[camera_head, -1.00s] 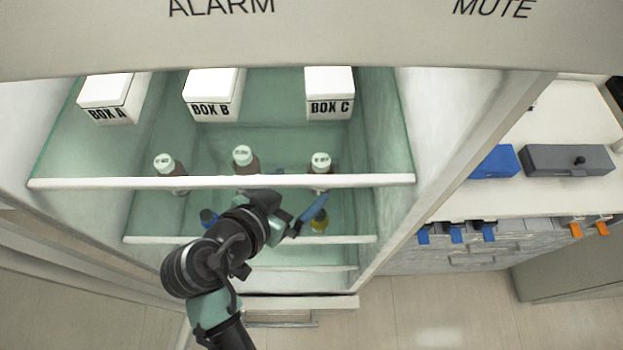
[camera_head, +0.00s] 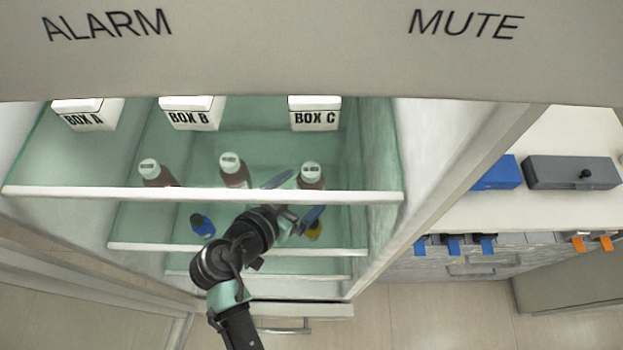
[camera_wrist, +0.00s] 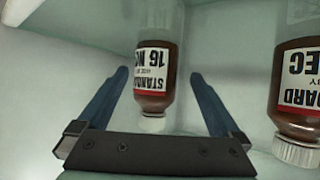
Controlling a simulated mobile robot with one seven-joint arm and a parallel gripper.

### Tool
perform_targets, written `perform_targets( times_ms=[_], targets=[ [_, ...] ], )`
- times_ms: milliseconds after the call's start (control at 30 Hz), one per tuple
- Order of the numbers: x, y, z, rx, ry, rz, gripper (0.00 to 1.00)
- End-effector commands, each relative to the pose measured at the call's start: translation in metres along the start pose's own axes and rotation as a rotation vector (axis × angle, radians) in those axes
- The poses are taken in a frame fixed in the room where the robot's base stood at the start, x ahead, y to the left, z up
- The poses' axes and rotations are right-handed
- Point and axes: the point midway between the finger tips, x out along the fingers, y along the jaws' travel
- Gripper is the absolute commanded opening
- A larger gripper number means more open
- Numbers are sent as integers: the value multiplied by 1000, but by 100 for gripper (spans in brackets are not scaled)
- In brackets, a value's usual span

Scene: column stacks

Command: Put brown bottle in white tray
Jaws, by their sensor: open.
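Three brown bottles with pale caps stand on a shelf inside the open cabinet in the head view: a left bottle (camera_head: 153,175), a middle bottle (camera_head: 234,174) and a right bottle (camera_head: 311,183). My gripper (camera_head: 308,191) is open, with its blue fingers around the right bottle. In the wrist view, a brown bottle (camera_wrist: 154,101) with a white label stands between the open fingers of my gripper (camera_wrist: 158,73), with a gap on each side. A second brown bottle (camera_wrist: 304,118) is outside the fingers at the right. I cannot make out a white tray.
White boxes, Box A (camera_head: 87,116), Box B (camera_head: 191,115) and Box C (camera_head: 315,117), stand on the upper shelf. A white shelf edge (camera_head: 120,193) crosses close to my arm. A blue box (camera_head: 496,172) and grey box (camera_head: 573,173) are at right.

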Motion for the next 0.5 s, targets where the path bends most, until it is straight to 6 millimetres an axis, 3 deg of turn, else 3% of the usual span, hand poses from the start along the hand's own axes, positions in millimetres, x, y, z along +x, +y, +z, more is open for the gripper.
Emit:
perform_targets(
  times_ms=[500],
  targets=[
    [51, 5, -4, 1, 0, 2, 100]
  ],
)
